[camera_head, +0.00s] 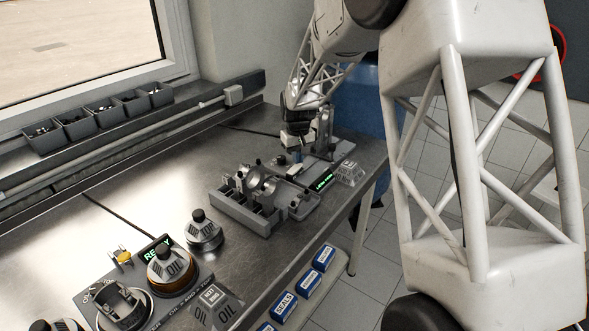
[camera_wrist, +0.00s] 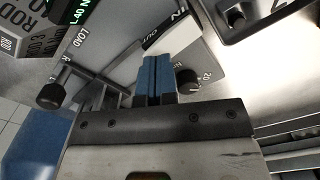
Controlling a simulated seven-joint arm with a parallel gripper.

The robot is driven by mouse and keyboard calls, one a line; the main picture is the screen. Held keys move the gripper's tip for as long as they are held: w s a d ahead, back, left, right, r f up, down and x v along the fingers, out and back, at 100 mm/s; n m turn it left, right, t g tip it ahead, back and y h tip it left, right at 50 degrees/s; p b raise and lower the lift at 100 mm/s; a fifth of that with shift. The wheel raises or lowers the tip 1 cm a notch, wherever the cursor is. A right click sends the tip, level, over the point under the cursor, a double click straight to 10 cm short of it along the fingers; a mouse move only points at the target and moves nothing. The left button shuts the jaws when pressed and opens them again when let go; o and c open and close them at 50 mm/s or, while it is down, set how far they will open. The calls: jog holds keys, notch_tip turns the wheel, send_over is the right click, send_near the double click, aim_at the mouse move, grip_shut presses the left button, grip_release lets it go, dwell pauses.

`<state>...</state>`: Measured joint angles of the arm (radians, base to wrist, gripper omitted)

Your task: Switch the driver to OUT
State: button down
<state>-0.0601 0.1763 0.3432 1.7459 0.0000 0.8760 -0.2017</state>
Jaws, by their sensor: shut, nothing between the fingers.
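The driver (camera_head: 334,160) stands at the far end of the bench, with a green display (camera_head: 321,182) at its near side. In the wrist view its grey panel (camera_wrist: 113,60) carries a rocker switch (camera_wrist: 160,32) with a dark face lettered OUT and a white edge. More lettering, partly cut off, shows at the top near the switch. My gripper (camera_wrist: 157,62) is shut and empty, its blue fingertips together right at the switch's white edge. I cannot tell whether they touch it. In the head view my gripper (camera_head: 297,148) is small over the driver.
A black knob (camera_wrist: 187,80) sits just right of my fingers, and another knob (camera_wrist: 50,96) is at left by the LOAD lettering. A grey tray of engine parts (camera_head: 250,215) lies nearer on the bench. Oil cans (camera_head: 170,268) stand at the near end.

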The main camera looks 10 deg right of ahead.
jog(key=shift+f, duration=0.85)
dwell(0.7)
jog(key=shift+r, duration=0.2)
jog(key=shift+r, duration=3.35)
